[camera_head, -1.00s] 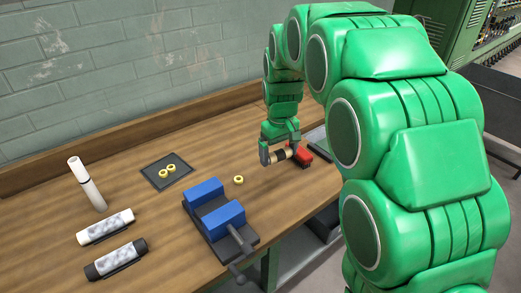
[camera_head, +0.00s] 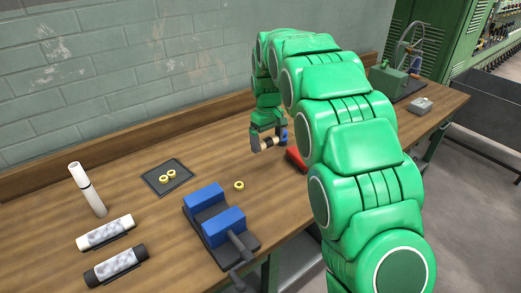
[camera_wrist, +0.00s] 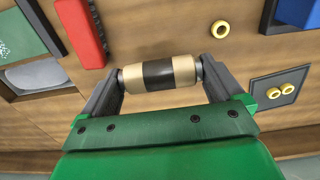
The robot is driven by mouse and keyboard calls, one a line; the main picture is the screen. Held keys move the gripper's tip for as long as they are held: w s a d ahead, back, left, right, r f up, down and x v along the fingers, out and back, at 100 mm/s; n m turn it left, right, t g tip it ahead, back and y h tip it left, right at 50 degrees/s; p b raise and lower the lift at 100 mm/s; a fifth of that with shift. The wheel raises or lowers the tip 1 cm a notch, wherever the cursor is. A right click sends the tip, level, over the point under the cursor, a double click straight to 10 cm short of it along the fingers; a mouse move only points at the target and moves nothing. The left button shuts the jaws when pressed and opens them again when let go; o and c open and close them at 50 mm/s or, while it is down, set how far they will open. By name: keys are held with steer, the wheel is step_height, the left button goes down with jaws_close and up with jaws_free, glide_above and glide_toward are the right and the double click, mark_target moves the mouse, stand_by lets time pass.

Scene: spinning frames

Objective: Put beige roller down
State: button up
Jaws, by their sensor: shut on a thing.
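The beige roller (camera_wrist: 160,74) has a dark band around its middle and metal ends. In the wrist view it lies across between the two fingers of my gripper (camera_wrist: 160,78), which is shut on it at its ends. In the head view the roller (camera_head: 270,142) is held by my gripper (camera_head: 268,143) above the far part of the wooden workbench (camera_head: 135,190). The roller is roughly level. The exact height above the bench is hard to tell.
A blue vise (camera_head: 215,215), a yellow ring (camera_head: 239,185) and a dark mat (camera_head: 152,181) with yellow rings are on the bench. A red object (camera_head: 296,158) is close to my arm. Clear wood lies between mat and gripper.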

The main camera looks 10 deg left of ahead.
steer(key=w+a+f, duration=0.2)
steer(key=w+f, duration=0.1)
steer(key=w, duration=0.3)
glide_above(260, 154)
steer(key=shift+s+d+f, duration=0.1)
steer(key=shift+s+f, duration=0.05)
steer(key=shift+f, duration=1.25)
steer(key=shift+s+d+f, duration=0.1)
steer(key=shift+f, duration=1.3)
steer(key=shift+w+f, duration=0.1)
steer(key=shift+w+a+f, duration=0.1)
steer(key=shift+w+f, duration=0.1)
steer(key=shift+f, duration=1.55)
steer(key=shift+f, duration=0.1)
steer(key=o, duration=0.8)
